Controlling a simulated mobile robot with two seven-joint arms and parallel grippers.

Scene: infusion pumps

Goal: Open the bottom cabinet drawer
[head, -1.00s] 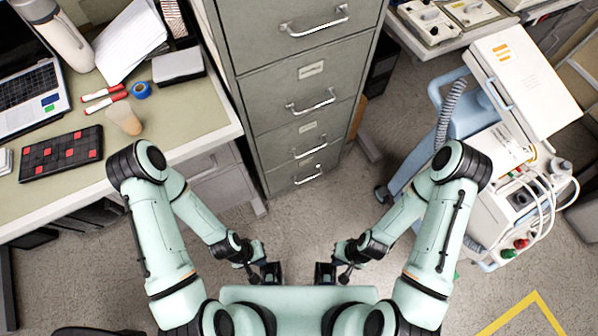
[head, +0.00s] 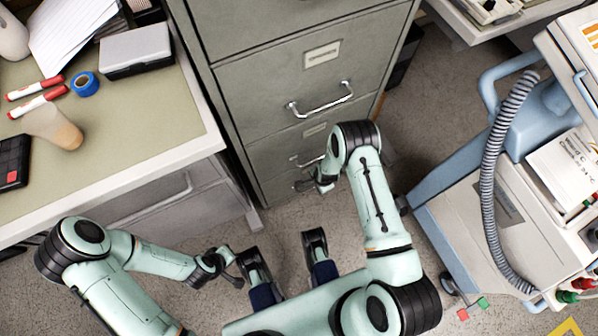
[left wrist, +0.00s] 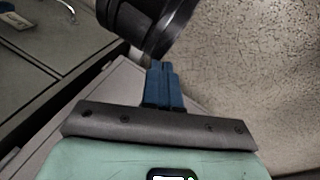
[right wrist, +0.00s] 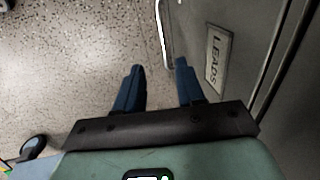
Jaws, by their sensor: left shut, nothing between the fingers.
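The grey filing cabinet (head: 225,95) stands at the top middle of the head view, its drawers closed. One upper drawer handle (head: 320,103) is clear. A lower handle (head: 305,162) and the bottom drawer front are partly hidden behind my right arm. My right gripper (right wrist: 159,66) is low in front of the cabinet, open and empty. In the right wrist view a vertical-looking bar handle (right wrist: 163,35) lies just ahead between the fingertips, beside a drawer label reading LEADS (right wrist: 214,58). I cannot tell if they touch. My left gripper (left wrist: 160,65) is shut and empty, away from the cabinet.
A desk (head: 150,130) with markers, blue tape and a grey box adjoins the cabinet on the left. A medical cart (head: 480,200) with a ribbed hose stands on the right. Speckled floor is open between the cabinet and the cart.

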